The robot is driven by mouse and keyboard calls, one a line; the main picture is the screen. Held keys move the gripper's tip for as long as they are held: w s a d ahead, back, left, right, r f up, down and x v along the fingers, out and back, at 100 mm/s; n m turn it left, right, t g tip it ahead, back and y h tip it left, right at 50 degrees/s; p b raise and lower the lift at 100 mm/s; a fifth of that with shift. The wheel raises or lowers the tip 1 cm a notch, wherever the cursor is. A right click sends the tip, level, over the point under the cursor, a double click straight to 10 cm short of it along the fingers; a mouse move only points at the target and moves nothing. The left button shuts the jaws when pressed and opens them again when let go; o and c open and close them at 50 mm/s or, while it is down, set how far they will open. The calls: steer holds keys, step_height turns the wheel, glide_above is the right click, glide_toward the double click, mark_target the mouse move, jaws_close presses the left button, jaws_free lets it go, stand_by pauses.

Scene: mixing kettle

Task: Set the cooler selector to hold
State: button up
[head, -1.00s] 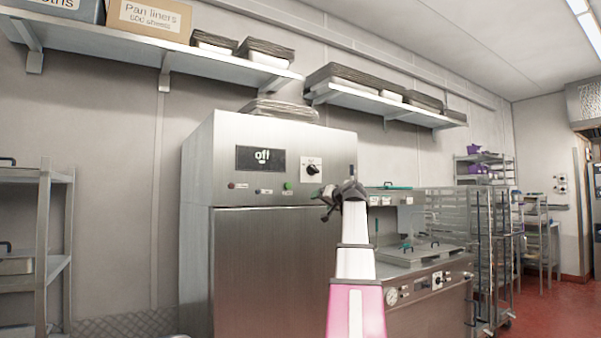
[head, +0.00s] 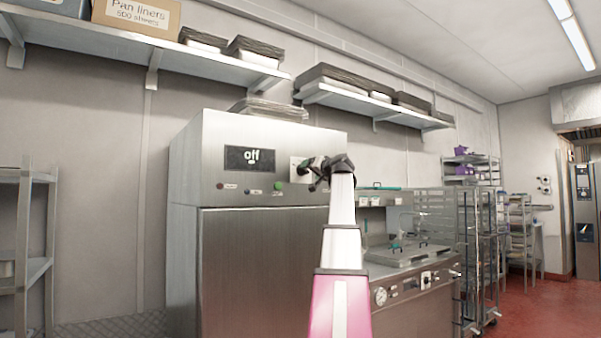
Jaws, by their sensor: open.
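The cooler (head: 255,260) is a tall stainless steel cabinet left of centre in the head view. Its dark display (head: 249,159) reads "off". The selector (head: 302,168) is a dark knob on a white plate at the right of the cooler's top panel, partly hidden by my gripper. My gripper (head: 315,181) is open and empty, right at the selector in the picture. I cannot tell whether its fingers touch the knob or stand around it. A green button (head: 278,185), a dark one and a red one (head: 220,186) sit in a row below the display.
A kettle unit (head: 410,270) with a lid and front dials stands right of the cooler. Wire racks (head: 480,240) stand farther right. Wall shelves (head: 130,62) with boxes and trays run above. A metal rack (head: 25,240) is at left. Red floor (head: 540,300) is open at right.

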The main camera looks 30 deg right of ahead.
mark_target(305, 171)
steer(key=shift+w+a, duration=0.2)
steer(key=shift+w, duration=2.65)
steer(key=shift+w, duration=0.1)
steer(key=shift+c, duration=0.3)
steer(key=c, duration=0.8)
steer(key=shift+c, duration=0.2)
